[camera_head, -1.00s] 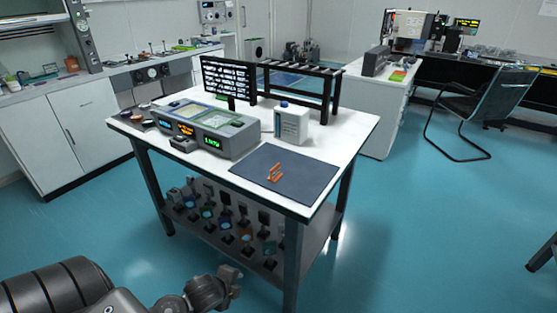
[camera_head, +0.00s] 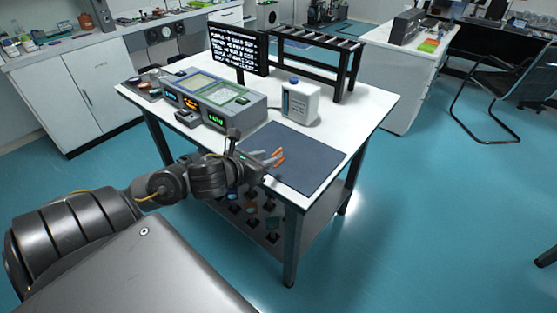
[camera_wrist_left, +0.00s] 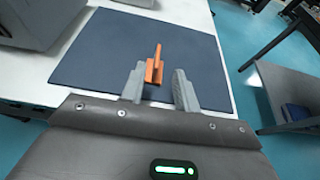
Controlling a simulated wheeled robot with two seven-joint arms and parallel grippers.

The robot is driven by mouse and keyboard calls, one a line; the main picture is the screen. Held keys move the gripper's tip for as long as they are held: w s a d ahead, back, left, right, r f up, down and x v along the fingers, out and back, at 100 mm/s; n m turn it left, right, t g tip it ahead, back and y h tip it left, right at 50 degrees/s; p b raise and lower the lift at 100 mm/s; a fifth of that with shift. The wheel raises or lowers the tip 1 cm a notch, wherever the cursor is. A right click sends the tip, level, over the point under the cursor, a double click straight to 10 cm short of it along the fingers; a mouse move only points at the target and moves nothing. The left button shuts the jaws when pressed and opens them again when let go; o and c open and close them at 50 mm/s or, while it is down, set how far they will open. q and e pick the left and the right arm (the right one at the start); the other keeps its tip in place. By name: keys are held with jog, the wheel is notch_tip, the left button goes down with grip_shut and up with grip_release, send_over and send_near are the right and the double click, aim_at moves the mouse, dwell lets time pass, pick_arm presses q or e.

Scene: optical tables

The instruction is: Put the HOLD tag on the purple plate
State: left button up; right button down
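Small orange pieces (camera_head: 279,159) lie on a dark blue-grey mat (camera_head: 310,163) on the white table. I cannot read any HOLD lettering on them. My left gripper (camera_head: 262,158) is at the mat's near left part, close to these pieces. In the left wrist view its two grey fingers (camera_wrist_left: 160,72) are apart, with an upright-looking orange piece (camera_wrist_left: 154,66) between or just beyond their tips. I cannot tell if they touch it. No purple plate can be made out. My right gripper is not in view.
A white jug (camera_head: 300,103) with a blue cap stands behind the mat. A grey console (camera_head: 215,100) with lit displays is left of it, with a black screen (camera_head: 238,48) and black rack (camera_head: 318,50) behind. Several small stand-mounted plates (camera_head: 252,210) are on the lower shelf, partly hidden by my arm.

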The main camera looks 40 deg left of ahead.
aim_at(279, 153)
pick_arm(q)
jog(key=shift+p+x, duration=0.5)
jog(key=shift+x, duration=1.05)
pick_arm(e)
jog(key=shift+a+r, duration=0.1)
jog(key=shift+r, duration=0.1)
pick_arm(q)
jog(key=x, duration=0.3)
jog(key=p+x, duration=0.1)
jog(key=shift+w+a+f, duration=0.15)
jog(key=shift+w+a, duration=0.1)
jog(key=shift+a, duration=0.05)
jog(key=shift+w+f, duration=0.15)
jog(key=shift+w, duration=0.05)
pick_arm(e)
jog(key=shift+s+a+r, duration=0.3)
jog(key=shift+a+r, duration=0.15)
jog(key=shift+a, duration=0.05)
pick_arm(q)
jog(key=shift+c, duration=0.3)
jog(key=c, duration=0.5)
grip_shut()
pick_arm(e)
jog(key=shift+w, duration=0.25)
